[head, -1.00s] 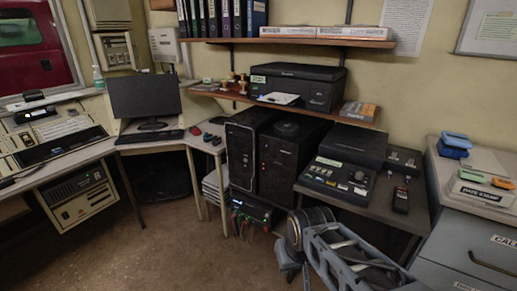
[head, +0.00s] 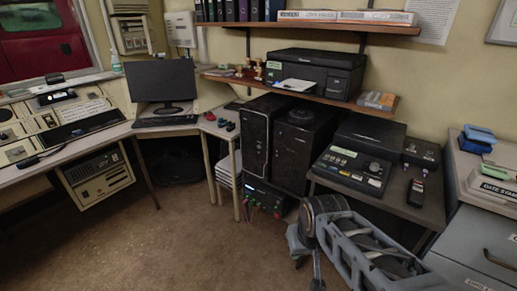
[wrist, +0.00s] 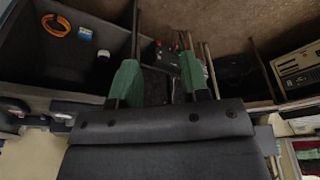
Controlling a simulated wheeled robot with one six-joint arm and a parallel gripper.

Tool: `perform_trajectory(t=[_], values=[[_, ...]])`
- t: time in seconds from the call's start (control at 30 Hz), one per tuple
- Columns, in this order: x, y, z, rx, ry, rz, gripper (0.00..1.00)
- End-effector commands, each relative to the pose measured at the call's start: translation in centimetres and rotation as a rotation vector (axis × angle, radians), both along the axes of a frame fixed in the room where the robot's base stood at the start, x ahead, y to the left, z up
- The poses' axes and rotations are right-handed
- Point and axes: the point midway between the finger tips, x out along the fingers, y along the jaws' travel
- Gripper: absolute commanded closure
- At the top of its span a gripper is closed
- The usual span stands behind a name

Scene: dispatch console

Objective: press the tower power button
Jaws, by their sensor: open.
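Two black computer towers stand side by side under the shelf in the head view: a left tower (head: 257,137) with a lighter-edged front, and a right tower (head: 302,146). The power button is too small and dark to make out on either one. My gripper (wrist: 160,68) shows in the wrist view, with two green-padded fingers apart and nothing between them. Its fingers are not visible in the head view, where only my grey arm shows at lower right. I cannot tell from the wrist view how far the towers are from the fingers.
A black device with cables (head: 262,198) sits below the towers. A desk with a black console (head: 352,170) and a handset (head: 417,191) stands right of them. A printer (head: 315,74) is on the shelf (head: 240,80) above. The floor (head: 190,240) in front is clear.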

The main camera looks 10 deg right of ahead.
Motion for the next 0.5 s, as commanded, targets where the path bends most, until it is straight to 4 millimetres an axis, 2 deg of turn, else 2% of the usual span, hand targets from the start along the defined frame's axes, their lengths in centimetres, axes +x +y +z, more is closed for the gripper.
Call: perform_trajectory(t=[0.03,0.4,0.5], values=[[0.0,0.0,0.0,0.0,0.0,0.0,0.58],[0.0,0.0,0.0,0.0,0.0,0.0,0.94],[0.0,0.0,0.0,0.0,0.0,0.0,1.0]])
